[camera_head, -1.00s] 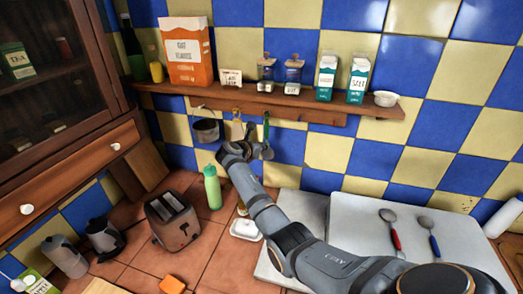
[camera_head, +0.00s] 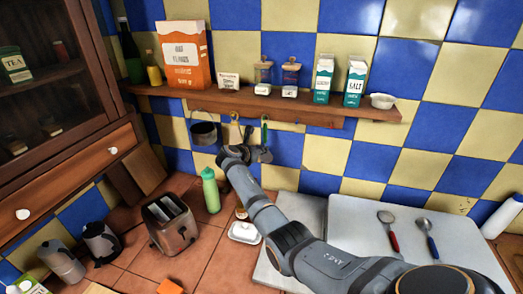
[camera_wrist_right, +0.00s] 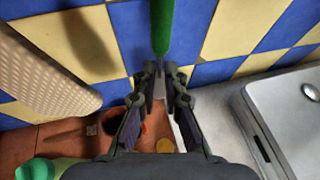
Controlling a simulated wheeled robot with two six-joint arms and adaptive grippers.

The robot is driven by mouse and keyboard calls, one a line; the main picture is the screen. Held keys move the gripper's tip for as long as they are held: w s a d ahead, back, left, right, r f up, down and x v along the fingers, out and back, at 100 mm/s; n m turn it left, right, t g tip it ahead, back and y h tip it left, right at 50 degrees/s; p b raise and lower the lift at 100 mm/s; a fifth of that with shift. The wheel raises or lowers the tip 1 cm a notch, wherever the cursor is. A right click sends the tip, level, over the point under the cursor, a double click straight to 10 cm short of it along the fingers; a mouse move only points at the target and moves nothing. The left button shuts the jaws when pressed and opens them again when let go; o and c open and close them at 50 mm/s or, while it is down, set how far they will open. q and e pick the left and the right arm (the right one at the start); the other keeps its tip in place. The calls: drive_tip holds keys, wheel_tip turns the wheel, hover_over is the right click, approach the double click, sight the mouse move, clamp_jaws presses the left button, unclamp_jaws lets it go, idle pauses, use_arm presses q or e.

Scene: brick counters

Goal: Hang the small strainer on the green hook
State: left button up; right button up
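Several utensils hang under the shelf in the head view: a grey pot-like vessel (camera_head: 204,133), dark utensils, and one with a green handle (camera_head: 264,131). I cannot tell for sure which is the small strainer. A pale perforated surface (camera_wrist_right: 45,70) fills the left of the right wrist view. My right gripper (camera_head: 232,155) is up among the hanging utensils. In the wrist view the green handle (camera_wrist_right: 162,28) is straight above its fingertips (camera_wrist_right: 160,78), with grey metal between them. Whether they clamp it is unclear. The hook's colour is hidden. My left gripper is out of view.
The wooden shelf (camera_head: 350,109) holds a box, jars, cartons and a bowl. Below stand a green bottle (camera_head: 210,190), a toaster (camera_head: 170,222) and a white dish (camera_head: 244,232). Two spoons lie on the pale surface at right. A cabinet stands at left.

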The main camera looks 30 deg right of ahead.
drive_tip(key=o, duration=0.3)
drive_tip(key=v, duration=1.2)
